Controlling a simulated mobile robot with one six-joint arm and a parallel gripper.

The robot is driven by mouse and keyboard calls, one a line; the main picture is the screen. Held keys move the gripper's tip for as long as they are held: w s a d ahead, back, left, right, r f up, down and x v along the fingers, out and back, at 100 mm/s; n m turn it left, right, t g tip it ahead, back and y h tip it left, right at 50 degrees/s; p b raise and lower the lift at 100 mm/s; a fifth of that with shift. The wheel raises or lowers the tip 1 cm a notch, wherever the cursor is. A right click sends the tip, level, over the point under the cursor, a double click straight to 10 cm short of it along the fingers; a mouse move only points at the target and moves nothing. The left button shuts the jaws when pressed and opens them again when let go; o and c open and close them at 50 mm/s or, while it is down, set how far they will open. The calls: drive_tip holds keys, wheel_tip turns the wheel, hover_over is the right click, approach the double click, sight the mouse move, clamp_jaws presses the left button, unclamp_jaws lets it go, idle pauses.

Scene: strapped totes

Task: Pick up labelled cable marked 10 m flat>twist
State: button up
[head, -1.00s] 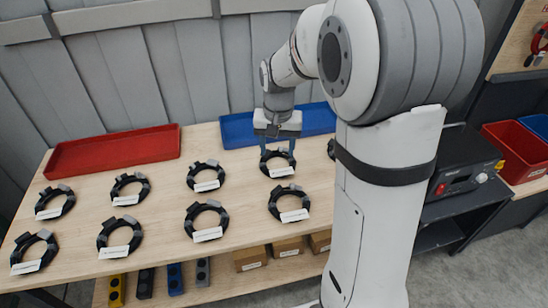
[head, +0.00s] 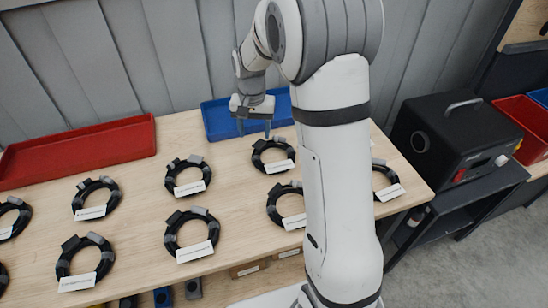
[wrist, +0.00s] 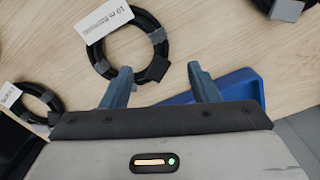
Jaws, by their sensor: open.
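Several black cable coils with grey clips and white labels lie on the wooden table. One coil (head: 258,160) lies just in front of and right of my gripper (head: 254,133). In the wrist view a coil (wrist: 165,24) lies just ahead of my fingers; its label (wrist: 103,20) starts with "10 m", and the rest is too blurred to read. My gripper, also in the wrist view (wrist: 159,70), is open and empty. Its fingertips appear above and apart from the table, near the grey clip (wrist: 157,68) of that coil.
A blue tray (head: 215,121) stands behind the coils, beside my gripper. A red tray (head: 80,152) is at the back left. Other coils (head: 187,177) lie close by. A dark box-shaped device (head: 440,140) stands to the right.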

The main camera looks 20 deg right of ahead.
sight(257, 152)
drive_tip(key=shift+w+a+f, duration=0.1)
drive_tip(key=shift+w+f, duration=0.05)
drive_tip(key=shift+f, duration=0.7)
drive_tip(key=f, duration=0.6)
drive_tip(key=shift+d+f, duration=0.3)
drive_tip(key=shift+c, duration=0.4)
drive_tip(key=shift+w+r, duration=0.1)
clamp_jaws()
